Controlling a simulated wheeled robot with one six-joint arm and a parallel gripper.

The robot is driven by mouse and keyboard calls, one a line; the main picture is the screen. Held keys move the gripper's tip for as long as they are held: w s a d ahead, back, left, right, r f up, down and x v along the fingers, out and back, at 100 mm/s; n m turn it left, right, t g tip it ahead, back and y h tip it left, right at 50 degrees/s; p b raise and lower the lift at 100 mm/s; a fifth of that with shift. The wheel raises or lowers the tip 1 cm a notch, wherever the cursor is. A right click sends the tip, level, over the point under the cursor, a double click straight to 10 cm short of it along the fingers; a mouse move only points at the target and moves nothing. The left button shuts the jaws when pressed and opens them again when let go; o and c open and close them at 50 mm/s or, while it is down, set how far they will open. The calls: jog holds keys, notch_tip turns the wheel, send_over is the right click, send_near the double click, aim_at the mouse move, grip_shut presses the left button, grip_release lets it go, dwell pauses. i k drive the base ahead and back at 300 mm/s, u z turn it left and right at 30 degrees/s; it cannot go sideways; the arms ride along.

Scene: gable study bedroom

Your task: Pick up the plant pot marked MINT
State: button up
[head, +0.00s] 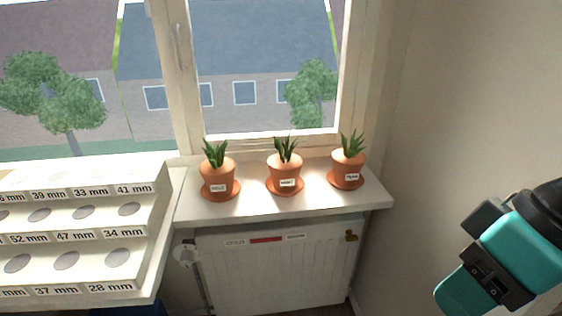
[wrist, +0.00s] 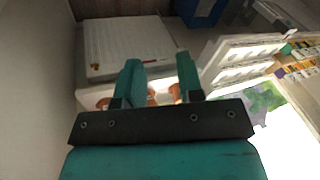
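Three terracotta pots with green spiky plants stand in a row on saucers on the window sill in the head view: a left pot (head: 217,174), a middle pot (head: 285,168) and a right pot (head: 347,165). Each has a small white label on its front, too small to read surely, so I cannot tell which one says MINT. My gripper (wrist: 159,72) is open and empty in the wrist view, its two teal fingers apart. Parts of orange pots (wrist: 103,103) show behind and between the fingers, partly hidden by them. My gripper is apart from the pots.
The white sill (head: 260,208) sits above a white radiator (head: 280,270). A stepped white rack (head: 150,225) with millimetre-marked round holes stands close at the left. The window frame (head: 270,138) is behind the pots and a bare wall (head: 450,110) is at the right.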

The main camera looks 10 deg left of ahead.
aim_at(286, 167)
jog(key=u, duration=0.5)
jog(key=i, duration=1.2)
jog(key=u, duration=0.55)
